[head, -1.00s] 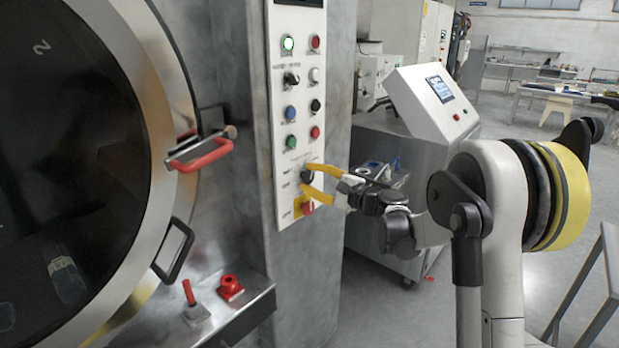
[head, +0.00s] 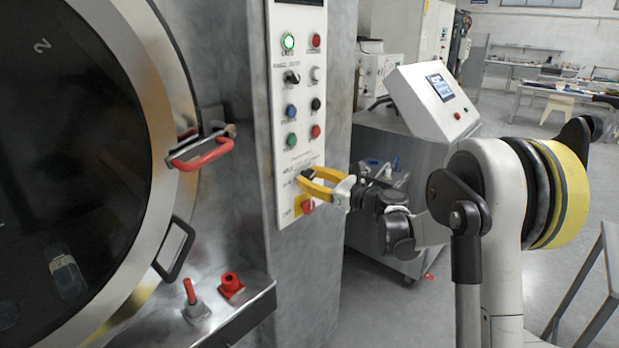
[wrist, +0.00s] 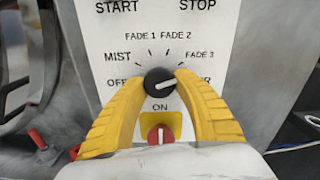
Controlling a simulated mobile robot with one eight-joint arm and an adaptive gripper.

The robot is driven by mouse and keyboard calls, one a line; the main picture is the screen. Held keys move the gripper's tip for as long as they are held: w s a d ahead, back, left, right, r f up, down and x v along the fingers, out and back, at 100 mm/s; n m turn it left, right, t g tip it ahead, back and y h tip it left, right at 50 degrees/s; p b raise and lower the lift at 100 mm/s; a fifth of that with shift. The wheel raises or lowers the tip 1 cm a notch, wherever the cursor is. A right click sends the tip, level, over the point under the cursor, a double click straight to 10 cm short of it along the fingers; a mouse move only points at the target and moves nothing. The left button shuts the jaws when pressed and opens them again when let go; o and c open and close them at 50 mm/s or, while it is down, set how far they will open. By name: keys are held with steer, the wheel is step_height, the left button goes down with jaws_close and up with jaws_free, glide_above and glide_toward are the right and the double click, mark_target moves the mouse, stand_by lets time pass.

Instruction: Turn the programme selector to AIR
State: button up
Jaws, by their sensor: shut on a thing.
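The programme selector (wrist: 157,86) is a round black knob with a white pointer line, on the white control panel (wrist: 215,50). In the wrist view its pointer aims right and slightly upward, between the FADE 3 label (wrist: 199,54) and the partly covered AIR label (wrist: 206,81). My gripper (wrist: 163,80) has its two yellow fingers on either side of the knob, shut on it. In the head view my gripper (head: 304,178) reaches the panel from the right, and its fingers hide most of the selector.
A red switch on a yellow plate (wrist: 160,134) sits just below the selector, between my fingers. Buttons and another black knob (head: 292,77) are higher on the panel. The round door with its red handle (head: 203,155) is at left.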

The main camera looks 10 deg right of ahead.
steer(key=m, duration=0.5)
steer(key=shift+a+m, duration=0.1)
steer(key=shift+m, duration=0.3)
stand_by(0.4)
steer(key=o, duration=1.2)
steer(key=shift+s, duration=0.1)
steer(key=v, duration=1.2)
